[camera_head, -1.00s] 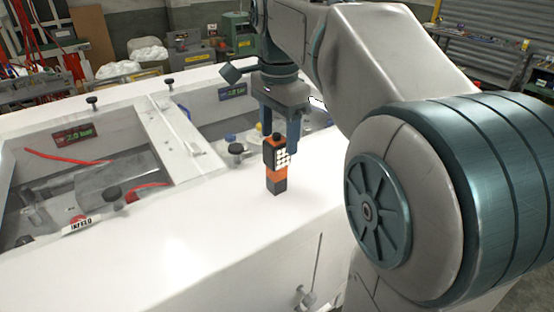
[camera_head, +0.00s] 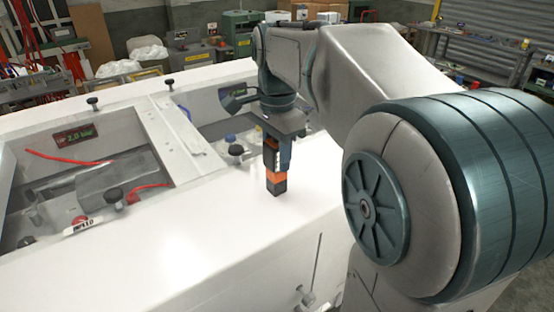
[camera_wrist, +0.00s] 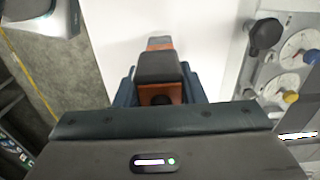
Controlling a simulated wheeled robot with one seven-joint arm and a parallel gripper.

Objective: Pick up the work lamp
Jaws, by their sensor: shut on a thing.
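The work lamp (camera_head: 276,181) is a small upright block in orange and black. It stands on the white top (camera_head: 215,215) of the large cabinet, near its right end. My gripper (camera_head: 277,155) points down over the lamp, with its fingers around the lamp's upper part, shut on it. The fingers hide most of the lamp's light panel. In the wrist view the lamp's dark top and orange body (camera_wrist: 158,72) sit between the blue fingers. The lamp's base appears to touch the white surface.
In the wrist view, round gauges (camera_wrist: 298,45) and a black knob (camera_wrist: 265,35) lie to the right. The white top in front of the lamp is clear.

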